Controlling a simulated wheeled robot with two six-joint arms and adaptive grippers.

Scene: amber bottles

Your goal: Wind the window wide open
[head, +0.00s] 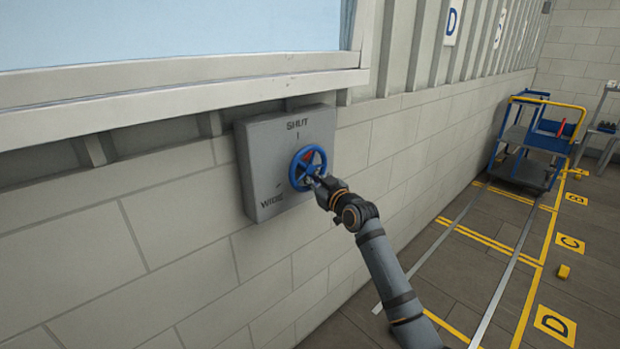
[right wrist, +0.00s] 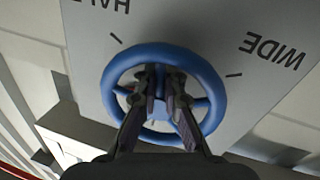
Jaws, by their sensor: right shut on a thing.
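A blue handwheel (head: 307,168) sits on a grey wall box (head: 262,160) below the window. The box is lettered SHUT at the top and WIDE at the lower left, with tick marks. A red mark shows on the wheel near its top in the head view. The window (head: 170,30) has a pale frame, and only its lower right part shows. My right gripper (head: 318,181) is at the wheel. In the right wrist view its fingers (right wrist: 160,100) are shut on the wheel (right wrist: 207,75) near its middle. HALF, partly cut off, and WIDE are lettered on the box there. My left gripper is out of view.
A blue cart (head: 520,165) with a yellow handle stands at the far right by the wall. Rails and yellow floor markings with letters run along the floor. A small yellow block (head: 563,272) lies on the floor. The floor near the box is clear.

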